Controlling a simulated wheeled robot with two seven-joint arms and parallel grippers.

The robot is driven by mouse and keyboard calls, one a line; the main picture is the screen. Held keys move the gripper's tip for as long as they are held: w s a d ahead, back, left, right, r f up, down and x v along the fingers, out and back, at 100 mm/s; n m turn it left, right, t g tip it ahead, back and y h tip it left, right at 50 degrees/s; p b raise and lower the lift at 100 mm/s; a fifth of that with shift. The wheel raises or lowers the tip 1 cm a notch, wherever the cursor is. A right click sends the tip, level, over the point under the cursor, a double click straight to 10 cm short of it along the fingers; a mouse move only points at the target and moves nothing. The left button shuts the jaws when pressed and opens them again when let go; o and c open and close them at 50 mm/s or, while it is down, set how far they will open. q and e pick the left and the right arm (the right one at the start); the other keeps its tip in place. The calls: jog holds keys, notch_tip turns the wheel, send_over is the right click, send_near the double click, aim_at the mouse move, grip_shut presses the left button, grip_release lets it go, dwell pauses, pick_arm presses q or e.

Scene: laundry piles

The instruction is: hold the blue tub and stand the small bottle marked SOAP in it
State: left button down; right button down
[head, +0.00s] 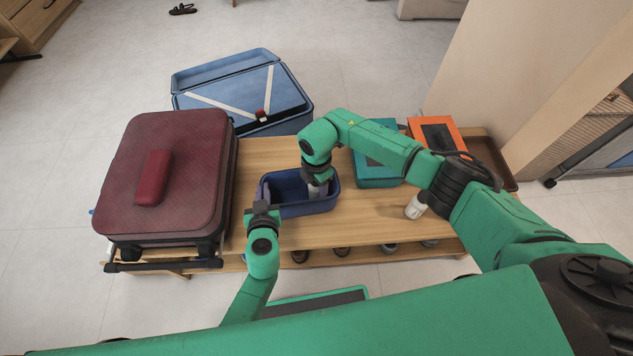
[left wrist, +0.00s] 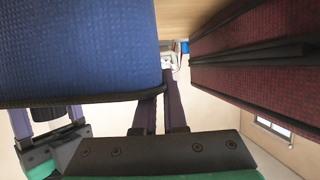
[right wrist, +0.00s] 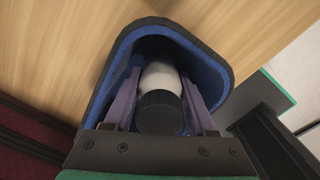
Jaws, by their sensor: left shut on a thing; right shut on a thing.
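The blue tub (head: 333,200) stands on the wooden bench; its wall fills the upper left of the left wrist view (left wrist: 80,45). My left gripper (head: 263,203) is shut on the tub's left wall. My right gripper (head: 318,180) reaches down into the tub's right part, shut on a small white bottle (head: 318,190). In the right wrist view, the bottle (right wrist: 160,78) has a dark cap towards me and its body lies between the fingers, inside the tub's rim. No label is readable. I cannot tell whether its base touches the tub floor.
A dark red suitcase (head: 165,170) stands left of the tub, an open blue case (head: 240,90) behind. A teal box (head: 376,172), an orange box (head: 437,132) and another white bottle (head: 414,209) are to the right. Bare bench (head: 365,222) lies right of the tub.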

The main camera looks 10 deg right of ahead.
jog(key=shift+f, duration=0.15)
jog(key=shift+c, duration=0.7)
grip_release()
jog(key=shift+r, duration=4.55)
pick_arm(q)
jog(key=c, duration=0.9)
grip_release()
